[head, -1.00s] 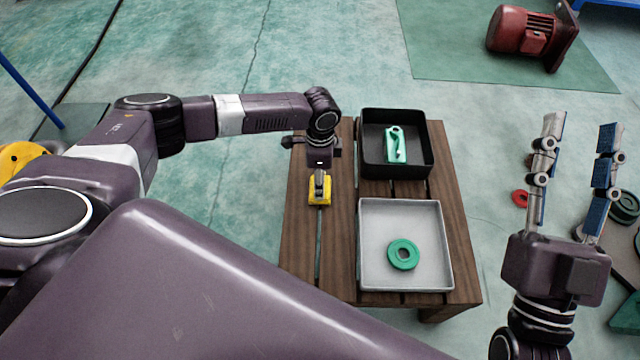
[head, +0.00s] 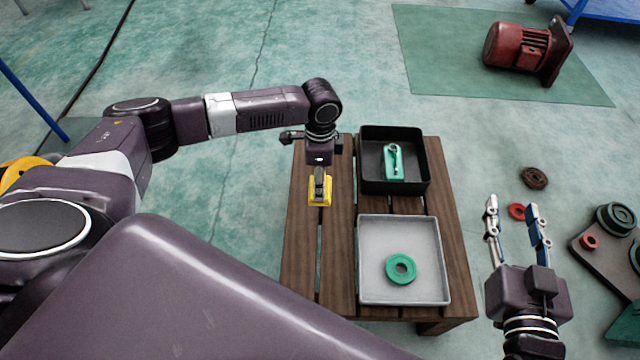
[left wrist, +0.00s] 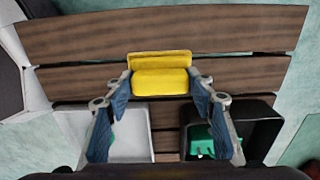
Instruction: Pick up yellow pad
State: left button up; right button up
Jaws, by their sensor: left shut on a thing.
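The yellow pad (head: 319,190) is at the left part of the wooden slatted table (head: 338,270) in the head view. It also shows in the left wrist view (left wrist: 160,82), between the blue fingertips. My left gripper (head: 320,184) points down over the pad and is shut on it; its fingers touch the pad's two ends. Whether the pad is clear of the wood I cannot tell. My right gripper (head: 512,212) is open and empty, fingers apart, to the right of the table.
A black tray (head: 425,165) with a green part (head: 392,163) and a grey tray (head: 447,262) with a green ring (head: 400,268) stand right of the pad. A red motor (head: 520,48) lies on the floor mat. Dark metal parts (head: 600,262) are at the right.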

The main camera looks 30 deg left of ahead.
pick_arm(q)
notch_tip(320, 180, up, 6)
jog(key=shift+r+p, duration=0.15)
jog(key=shift+p, duration=0.85)
jog(key=shift+r+p, duration=0.85)
jog(key=shift+r, duration=2)
pick_arm(e)
jog(key=s+d+f+g+h, duration=0.1)
jog(key=s+d+f+g, duration=0.2)
jog(key=s+f+g, duration=0.2)
jog(key=s+d+f+g+h, duration=0.2)
jog(key=s+f+g, duration=0.3)
jog(key=s+f, duration=0.5)
jog(key=shift+s+d+f+m+g, duration=0.2)
jog(key=shift+d+f+m+g, duration=0.1)
jog(key=shift+d+f+g, duration=0.2)
